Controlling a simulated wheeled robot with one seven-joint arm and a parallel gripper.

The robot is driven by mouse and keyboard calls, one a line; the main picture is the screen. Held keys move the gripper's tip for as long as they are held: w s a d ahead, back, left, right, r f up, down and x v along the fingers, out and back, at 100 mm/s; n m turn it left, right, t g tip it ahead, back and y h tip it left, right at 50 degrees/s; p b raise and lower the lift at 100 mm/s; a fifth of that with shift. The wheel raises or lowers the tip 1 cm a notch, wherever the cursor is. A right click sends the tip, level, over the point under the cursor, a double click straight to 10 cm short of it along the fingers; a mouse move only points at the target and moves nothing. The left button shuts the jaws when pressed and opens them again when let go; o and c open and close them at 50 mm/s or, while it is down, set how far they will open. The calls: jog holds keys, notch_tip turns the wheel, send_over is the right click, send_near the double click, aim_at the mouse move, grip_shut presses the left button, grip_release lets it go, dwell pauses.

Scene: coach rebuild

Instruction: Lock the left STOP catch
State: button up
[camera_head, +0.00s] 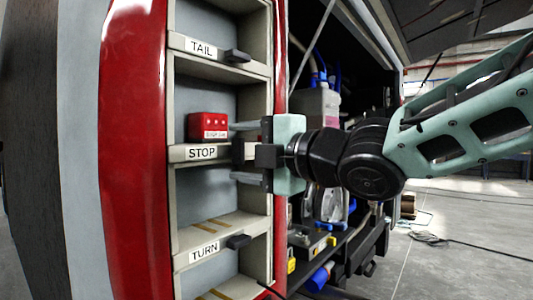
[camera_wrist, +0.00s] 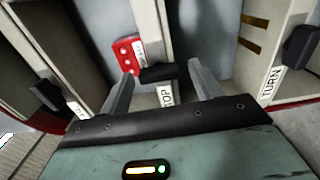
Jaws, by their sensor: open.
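The STOP shelf edge carries a white STOP label (camera_head: 202,153), also partly seen in the wrist view (camera_wrist: 165,96). Its dark catch (camera_wrist: 163,73) lies between my two open fingers in the wrist view, looking turned across the shelf edge. My gripper (camera_wrist: 160,78) is open; I cannot tell whether the fingers touch the catch. A red block (camera_head: 208,126) sits on the STOP shelf, just left of my upper finger; it also shows in the wrist view (camera_wrist: 126,54).
The TAIL catch (camera_head: 236,56) above and the TURN catch (camera_head: 238,242) below lie along their shelf edges. A red body panel (camera_head: 135,150) flanks the shelves on the left. An open bay with bottles and tools (camera_head: 320,250) lies right, behind my arm.

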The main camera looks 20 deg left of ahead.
jog(key=v, duration=1.7)
jog(key=shift+d+p, duration=0.2)
jog(key=shift+p, duration=0.2)
jog(key=shift+f, duration=0.15)
jog(key=w+d+f+m+t+h, duration=0.1)
jog(key=d+f+m+h, duration=0.2)
jog(key=f+m+h, duration=0.35)
jog(key=w+d+f+m+t+h, duration=0.1)
jog(key=w+d+f+m+h, duration=0.15)
jog(key=f+m, duration=0.6)
jog(key=s+d+f+m+g+h, duration=0.4)
jog(key=s+f, duration=0.4)
jog(key=s, duration=0.2)
jog(key=s+d+f+m+g+h, duration=0.3)
jog(key=s+d+f+m+g, duration=0.2)
jog(key=s+f, duration=0.35)
notch_tip(320, 180, up, 19)
jog(key=p, duration=1.8)
jog(key=shift+s+a, duration=0.15)
jog(key=shift+s, duration=0.1)
